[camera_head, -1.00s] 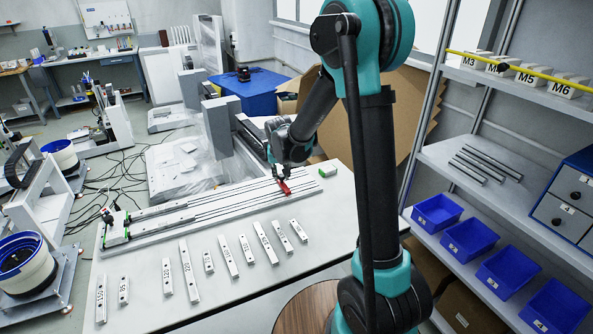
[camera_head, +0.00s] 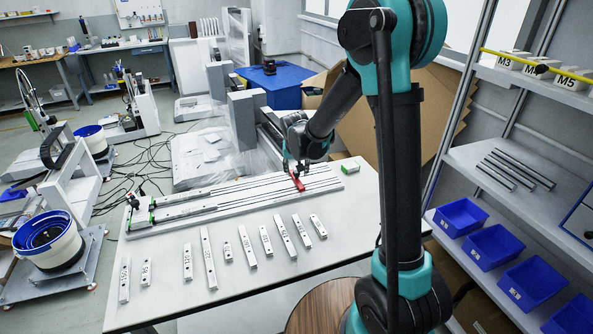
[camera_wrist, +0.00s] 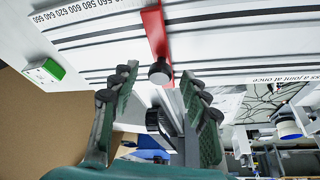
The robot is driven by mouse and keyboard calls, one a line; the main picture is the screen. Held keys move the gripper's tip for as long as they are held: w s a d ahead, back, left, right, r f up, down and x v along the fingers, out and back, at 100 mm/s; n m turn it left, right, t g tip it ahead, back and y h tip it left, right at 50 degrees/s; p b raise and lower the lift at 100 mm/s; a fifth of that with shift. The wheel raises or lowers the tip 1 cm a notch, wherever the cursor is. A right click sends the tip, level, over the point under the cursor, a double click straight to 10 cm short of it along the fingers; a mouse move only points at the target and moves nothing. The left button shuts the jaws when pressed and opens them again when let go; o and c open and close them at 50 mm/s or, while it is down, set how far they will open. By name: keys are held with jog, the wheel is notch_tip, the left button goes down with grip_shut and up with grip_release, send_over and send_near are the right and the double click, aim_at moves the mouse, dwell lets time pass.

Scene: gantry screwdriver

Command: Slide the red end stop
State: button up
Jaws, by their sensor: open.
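The red end stop (camera_head: 297,181) sits across the long white slotted rail board on the table, toward its right part. In the wrist view the red end stop (camera_wrist: 154,30) is a red bar with a dark round knob (camera_wrist: 160,72) at its lower end. My gripper (camera_head: 298,167) is at the end stop in the head view. In the wrist view my gripper (camera_wrist: 166,88) is open, with one finger on each side of the knob's line. The knob appears just beyond the fingertips; I cannot tell whether they touch it.
The rail board (camera_head: 220,201) carries a printed scale, seen in the wrist view. Several numbered white bars (camera_head: 208,258) lie in front of it. A green-and-white block (camera_head: 350,167) stands near the board's right end. Shelves with blue bins (camera_head: 461,217) are on the right.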

jog(key=shift+r, duration=0.1)
jog(key=v, duration=1.1)
jog(key=shift+s+r, duration=0.15)
jog(key=shift+r, duration=0.25)
jog(key=shift+n, duration=0.3)
jog(key=s+d+f, duration=0.3)
jog(key=s+d, duration=0.3)
jog(key=s, duration=0.2)
jog(key=s+d+f, duration=0.4)
jog(key=s+d, duration=0.2)
jog(key=s, duration=0.2)
jog(key=s+d+f, duration=0.3)
jog(key=s+d, duration=0.4)
jog(key=s, duration=0.1)
jog(key=shift+s+f, duration=0.1)
jog(key=shift+f, duration=0.15)
